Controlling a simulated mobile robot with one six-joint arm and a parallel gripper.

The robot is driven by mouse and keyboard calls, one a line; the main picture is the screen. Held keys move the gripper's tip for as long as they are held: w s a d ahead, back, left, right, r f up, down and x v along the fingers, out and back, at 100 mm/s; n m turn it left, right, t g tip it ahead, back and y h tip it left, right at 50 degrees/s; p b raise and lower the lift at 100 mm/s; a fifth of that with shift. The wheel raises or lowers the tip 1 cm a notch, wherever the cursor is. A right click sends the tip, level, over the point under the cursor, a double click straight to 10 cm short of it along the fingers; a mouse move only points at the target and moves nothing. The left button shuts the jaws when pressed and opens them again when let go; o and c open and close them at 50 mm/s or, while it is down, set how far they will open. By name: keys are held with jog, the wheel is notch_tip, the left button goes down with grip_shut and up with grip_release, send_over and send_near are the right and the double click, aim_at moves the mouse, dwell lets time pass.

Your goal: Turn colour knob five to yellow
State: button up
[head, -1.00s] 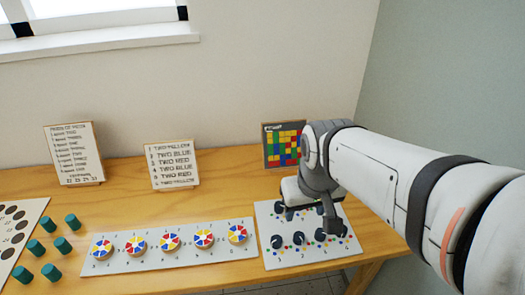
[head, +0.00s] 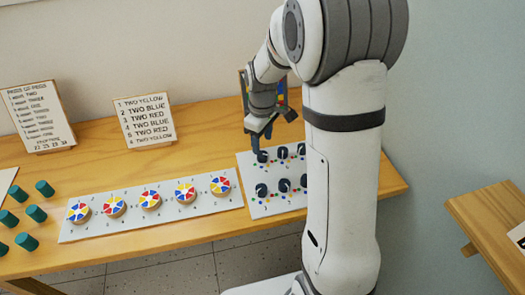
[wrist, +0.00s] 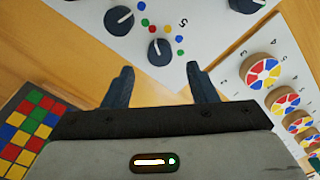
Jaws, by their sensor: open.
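The knob board (head: 247,172) is a white panel with dark round knobs in two rows and small coloured dots by each. In the head view my gripper (head: 262,139) hangs above the far-left knob (head: 262,156).
Neighbouring knobs (wrist: 118,20) stand close by. The wheel board (head: 150,216) with several coloured wheels lies left of the knob board. A coloured grid card (wrist: 27,122) stands behind it. Two text cards (head: 146,118) and green pegs (head: 36,213) are further left.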

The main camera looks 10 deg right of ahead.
aim_at(262, 154)
notch_tip(262, 154, down, 6)
jog(key=shift+r, duration=0.2)
jog(key=shift+c, duration=0.5)
jog(key=c, duration=0.9)
jog(key=shift+o, duration=0.2)
jog(key=shift+m, duration=0.3)
jog(key=m, duration=0.3)
jog(key=shift+m+b, duration=0.3)
jog(key=shift+m, duration=1.8)
